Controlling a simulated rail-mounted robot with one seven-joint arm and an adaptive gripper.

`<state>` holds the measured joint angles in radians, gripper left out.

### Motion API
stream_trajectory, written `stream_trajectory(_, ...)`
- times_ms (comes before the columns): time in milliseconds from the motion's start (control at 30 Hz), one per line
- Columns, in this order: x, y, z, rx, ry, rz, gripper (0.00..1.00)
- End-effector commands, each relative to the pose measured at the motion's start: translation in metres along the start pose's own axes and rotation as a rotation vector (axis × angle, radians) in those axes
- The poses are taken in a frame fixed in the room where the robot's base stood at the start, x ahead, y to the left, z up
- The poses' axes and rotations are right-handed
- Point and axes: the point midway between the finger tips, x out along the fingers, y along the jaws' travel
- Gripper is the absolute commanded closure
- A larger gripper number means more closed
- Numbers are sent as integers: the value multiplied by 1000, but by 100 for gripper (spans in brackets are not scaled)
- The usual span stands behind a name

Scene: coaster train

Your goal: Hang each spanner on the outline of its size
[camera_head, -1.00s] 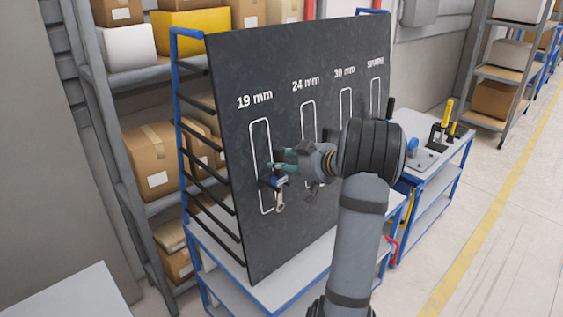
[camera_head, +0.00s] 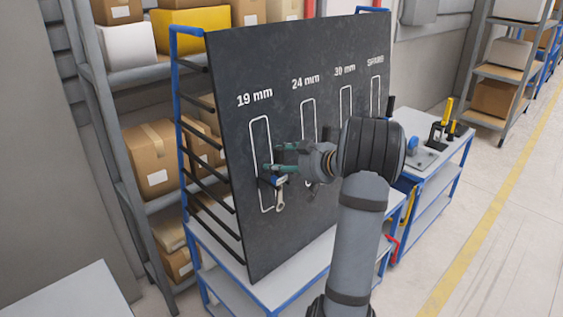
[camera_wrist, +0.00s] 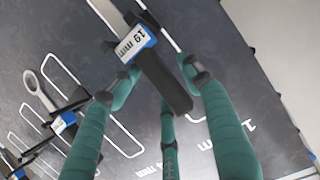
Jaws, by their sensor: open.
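The spanner tagged 19 mm (camera_head: 280,199) is at the lower part of the 19 mm outline (camera_head: 254,140) on the dark board (camera_head: 235,75), its metal end down. In the wrist view, its dark handle and blue-and-white tag (camera_wrist: 133,44) show between my fingers. My gripper (camera_head: 275,158) is open around it, with its teal fingers spread. Another spanner (camera_wrist: 33,82) with a blue tag is farther left in the wrist view; my gripper partly hides that area in the head view. Which outline it is on, I cannot tell.
The 24 mm (camera_head: 307,104), 30 mm (camera_head: 345,92) and spare (camera_head: 376,80) outlines lie right of the 19 mm one. A side bench (camera_head: 455,152) with tools stands at the right. Shelves with boxes (camera_head: 150,165) are behind and left of the board.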

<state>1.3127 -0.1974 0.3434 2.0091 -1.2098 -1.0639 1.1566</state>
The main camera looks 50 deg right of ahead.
Motion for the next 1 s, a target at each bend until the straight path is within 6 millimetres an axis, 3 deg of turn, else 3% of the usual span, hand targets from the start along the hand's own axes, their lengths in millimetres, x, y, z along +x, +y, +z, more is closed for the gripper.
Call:
stream_trajectory(233, -18, 1, 1, 0, -1, 3, 51)
stream_trajectory(500, -76, 1, 0, -1, 1, 5, 51)
stream_trajectory(700, -108, 1, 0, -1, 0, 3, 51)
stream_trajectory(1000, -121, 0, 0, 0, 0, 0, 51)
